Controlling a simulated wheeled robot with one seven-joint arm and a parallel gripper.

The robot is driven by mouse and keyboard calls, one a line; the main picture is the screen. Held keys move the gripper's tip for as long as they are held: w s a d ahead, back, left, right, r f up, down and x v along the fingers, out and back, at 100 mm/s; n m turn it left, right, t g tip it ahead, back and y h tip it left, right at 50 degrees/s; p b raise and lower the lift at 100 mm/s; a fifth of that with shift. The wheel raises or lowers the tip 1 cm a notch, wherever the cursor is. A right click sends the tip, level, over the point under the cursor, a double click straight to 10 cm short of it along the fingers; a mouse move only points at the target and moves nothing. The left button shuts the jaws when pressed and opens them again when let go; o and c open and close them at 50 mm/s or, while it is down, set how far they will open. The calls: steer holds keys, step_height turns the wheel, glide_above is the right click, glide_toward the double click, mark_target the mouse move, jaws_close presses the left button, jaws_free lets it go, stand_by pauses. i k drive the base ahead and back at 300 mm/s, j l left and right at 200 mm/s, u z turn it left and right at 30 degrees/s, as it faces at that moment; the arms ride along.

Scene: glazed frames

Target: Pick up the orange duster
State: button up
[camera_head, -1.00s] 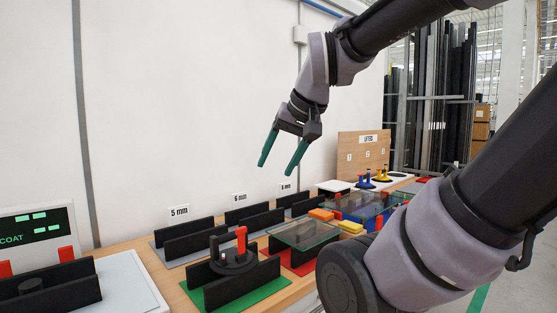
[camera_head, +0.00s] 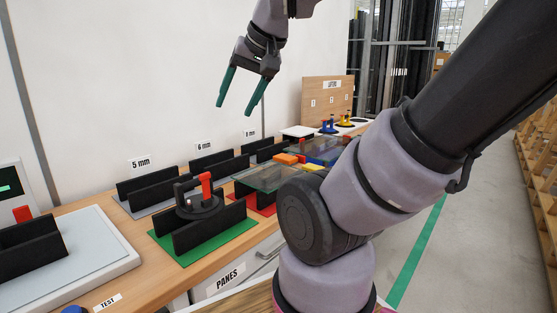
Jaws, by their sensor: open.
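The orange duster appears to be the small orange block (camera_head: 287,159) on the bench, at the far edge of a glass pane (camera_head: 268,178). A yellow block (camera_head: 313,167) lies just right of it, and my arm covers part of the area in front. My gripper (camera_head: 235,110) is open and empty, with green fingers pointing down. It hangs in the air in front of the white wall, above and to the left of the orange block in the picture, well apart from it.
A black suction lifter with a red lever (camera_head: 205,186) sits between black rails on a green mat (camera_head: 163,245). More black rails (camera_head: 127,190) stand along the wall. A wooden lifter board (camera_head: 328,98) and blue and yellow lifters stand farther back. The air around my gripper is clear.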

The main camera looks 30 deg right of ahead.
mark_target(287, 159)
steer(key=i+l, duration=0.1)
steer(key=l, duration=0.5)
steer(key=i+l+u, duration=0.1)
steer(key=l, duration=0.5)
steer(key=i+l, duration=0.15)
steer(key=l, duration=0.45)
steer(key=i+l+u, duration=0.1)
steer(key=l, duration=0.5)
steer(key=i+l, duration=0.25)
steer(key=l, duration=0.15)
